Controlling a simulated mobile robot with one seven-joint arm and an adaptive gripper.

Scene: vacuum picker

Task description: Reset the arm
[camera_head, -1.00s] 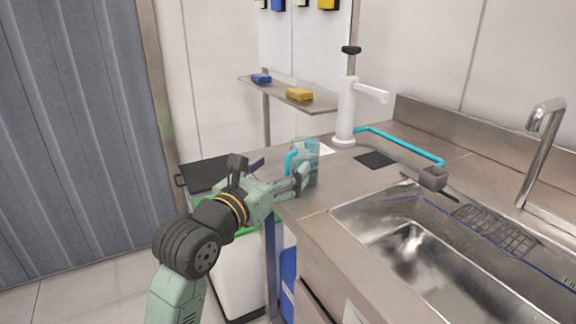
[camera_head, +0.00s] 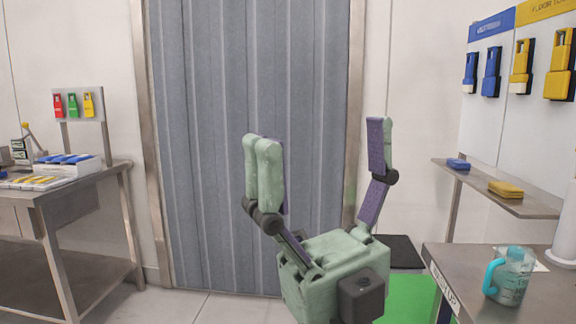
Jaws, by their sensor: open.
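My gripper (camera_head: 322,165) stands in the middle of the head view, raised with its fingers pointing up. Its two finger sides are wide apart, and nothing is between them. The pale green palm and a dark block show below the fingers. The rest of my arm is out of the picture at the bottom. A clear jug with a turquoise handle (camera_head: 512,277) stands upright on the steel counter at the lower right, apart from my gripper.
The steel counter (camera_head: 455,262) is at the right, below a shelf (camera_head: 525,204) with a blue sponge (camera_head: 458,164) and a yellow one (camera_head: 506,189). A green surface (camera_head: 405,297) lies behind my gripper. A steel table (camera_head: 88,186) stands at the left. Floor between is clear.

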